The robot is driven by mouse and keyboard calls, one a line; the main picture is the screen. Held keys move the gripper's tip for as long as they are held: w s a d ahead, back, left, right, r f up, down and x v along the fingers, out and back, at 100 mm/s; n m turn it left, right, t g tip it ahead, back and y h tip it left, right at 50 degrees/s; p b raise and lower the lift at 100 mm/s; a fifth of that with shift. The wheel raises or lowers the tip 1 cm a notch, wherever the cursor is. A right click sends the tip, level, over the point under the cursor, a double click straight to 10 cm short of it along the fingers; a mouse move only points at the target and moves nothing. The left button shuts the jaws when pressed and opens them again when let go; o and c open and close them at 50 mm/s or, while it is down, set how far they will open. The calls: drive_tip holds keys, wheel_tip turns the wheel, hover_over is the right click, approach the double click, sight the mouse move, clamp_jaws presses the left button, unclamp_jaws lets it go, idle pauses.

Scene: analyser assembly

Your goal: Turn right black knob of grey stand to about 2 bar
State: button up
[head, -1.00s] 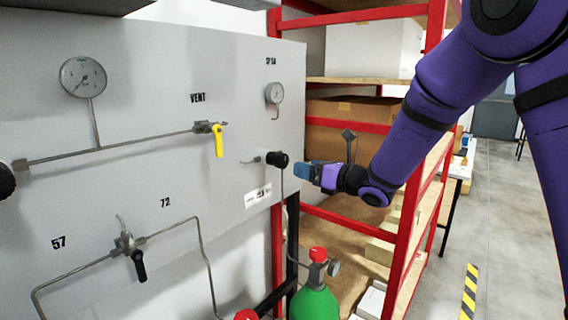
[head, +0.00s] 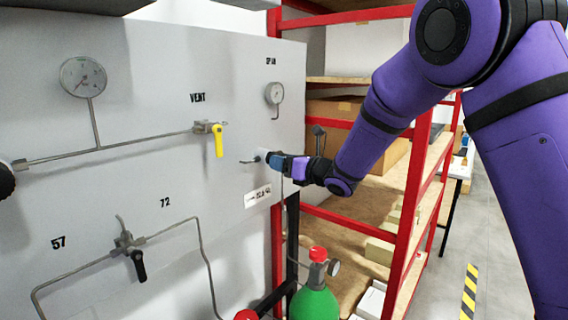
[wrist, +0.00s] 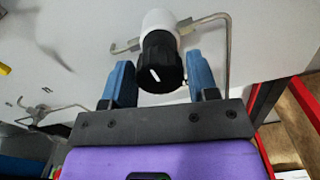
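The grey stand (head: 130,110) fills the left of the head view. Its right black knob (wrist: 160,65) shows in the wrist view, with a white line on its face and a white collar behind it. My gripper (wrist: 160,82) is open, with one blue finger on each side of the knob and visible gaps between. In the head view my gripper (head: 275,160) covers most of the knob. The right gauge (head: 274,93), above the knob, is too small to read.
A yellow VENT valve handle (head: 218,142) and a left gauge (head: 82,76) are on the panel. A red shelf rack (head: 408,225) stands close behind my arm. A green cylinder (head: 314,303) stands below.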

drive_tip(key=c, duration=0.5)
drive_tip(key=shift+c, duration=0.2)
drive_tip(key=shift+m, duration=0.3)
